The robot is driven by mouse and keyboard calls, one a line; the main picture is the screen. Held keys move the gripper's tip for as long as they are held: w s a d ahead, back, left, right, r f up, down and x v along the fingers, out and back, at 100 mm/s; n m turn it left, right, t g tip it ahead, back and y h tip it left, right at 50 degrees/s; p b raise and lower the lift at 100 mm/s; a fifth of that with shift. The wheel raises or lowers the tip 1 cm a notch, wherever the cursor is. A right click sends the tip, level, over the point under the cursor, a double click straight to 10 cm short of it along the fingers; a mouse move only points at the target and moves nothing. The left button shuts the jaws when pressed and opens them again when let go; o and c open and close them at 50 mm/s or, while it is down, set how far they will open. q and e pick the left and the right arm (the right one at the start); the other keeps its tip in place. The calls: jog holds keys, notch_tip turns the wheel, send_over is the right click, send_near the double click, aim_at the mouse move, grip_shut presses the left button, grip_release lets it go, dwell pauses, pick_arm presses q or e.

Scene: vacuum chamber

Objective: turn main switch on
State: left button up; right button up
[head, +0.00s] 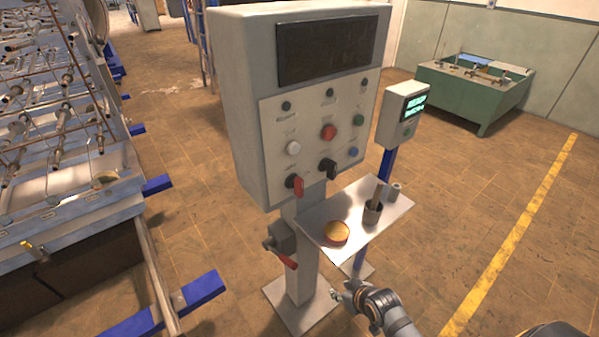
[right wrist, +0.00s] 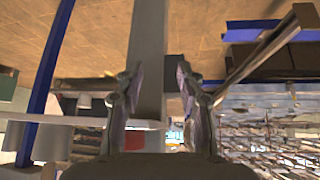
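A grey control cabinet (head: 228,110) stands on a post, with knobs and buttons on its front. A red-handled rotary switch (head: 296,185) is at its lower left, with a black rotary switch (head: 327,168) to its right. Lower on the post, a grey switch box (head: 281,238) carries a red lever (head: 284,260) slanting down to the right. No readable label shows which is the main switch. My right gripper (head: 345,292) is low, right of the post and apart from the lever. In the right wrist view the gripper (right wrist: 158,75) is open and empty, facing the post (right wrist: 150,45). My left gripper is out of view.
A small shelf (head: 385,222) with a round orange-topped container (head: 337,233) and a cup (head: 372,213) juts out above my right gripper. A blue-posted display unit (head: 402,115) stands behind it.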

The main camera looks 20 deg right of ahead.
jog(key=w+a+r+n+t+y+p, duration=0.1)
jog(key=w+a+r+t, duration=0.15)
jog(key=r, duration=0.95)
jog(key=n+t+y+p, duration=0.1)
jog(key=t+y, duration=0.3)
jog(key=t, duration=0.3)
send_near(302, 182)
jog(key=x, duration=1.1)
jog(key=shift+w, duration=0.15)
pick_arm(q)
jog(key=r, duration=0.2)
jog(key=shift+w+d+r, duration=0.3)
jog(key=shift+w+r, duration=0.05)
pick_arm(e)
jog(key=shift+c, duration=0.4)
grip_shut()
